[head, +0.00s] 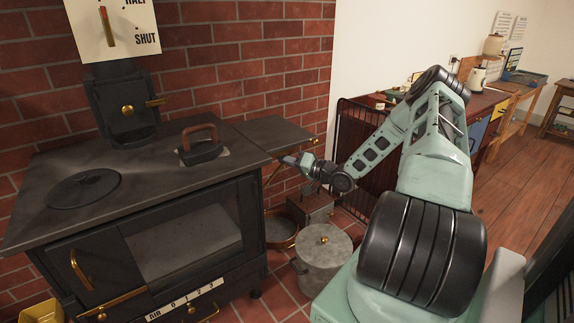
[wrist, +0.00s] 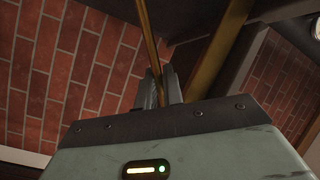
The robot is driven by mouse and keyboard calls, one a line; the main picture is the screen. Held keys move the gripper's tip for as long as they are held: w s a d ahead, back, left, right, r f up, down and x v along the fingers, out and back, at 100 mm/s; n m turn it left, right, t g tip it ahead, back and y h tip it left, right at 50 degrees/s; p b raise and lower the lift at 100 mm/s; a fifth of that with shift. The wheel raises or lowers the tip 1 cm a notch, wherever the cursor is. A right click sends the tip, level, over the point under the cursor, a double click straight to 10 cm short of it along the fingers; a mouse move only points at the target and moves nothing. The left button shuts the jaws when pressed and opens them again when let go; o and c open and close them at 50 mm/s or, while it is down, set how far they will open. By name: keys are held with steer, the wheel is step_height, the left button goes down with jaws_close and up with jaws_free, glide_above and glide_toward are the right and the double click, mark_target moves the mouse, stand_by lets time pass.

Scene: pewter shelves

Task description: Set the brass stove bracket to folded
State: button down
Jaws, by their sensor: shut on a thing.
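The brass stove bracket, a thin brass bar (wrist: 149,38), runs down between my gripper's fingers in the wrist view. My gripper (wrist: 161,88) is shut on it. In the head view my gripper (head: 286,160) is just below the dark side shelf (head: 272,131) at the stove's right edge. This shelf is up and looks level with the stove top. My gripper and the shelf hide most of the bracket in the head view.
The black stove (head: 130,190) carries a flat iron (head: 203,150). A lidded grey pot (head: 323,262), a round pan (head: 281,232) and a metal box (head: 311,206) stand on the floor below my gripper. A brick wall (head: 240,60) is behind. A second brass strip (wrist: 214,55) shows in the wrist view.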

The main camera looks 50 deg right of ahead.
steer(key=shift+w+d+n+y, duration=0.1)
steer(key=shift+w+n+y, duration=0.25)
steer(key=shift+n+y, duration=0.05)
steer(key=c, duration=1.8)
jaws_free()
steer(key=shift+c, duration=0.2)
steer(key=b+v, duration=0.3)
steer(key=v, duration=1.4)
steer(key=shift+s+b, duration=0.25)
steer(key=shift+b, duration=0.05)
steer(key=shift+d+r, duration=0.1)
steer(key=shift+r, duration=0.05)
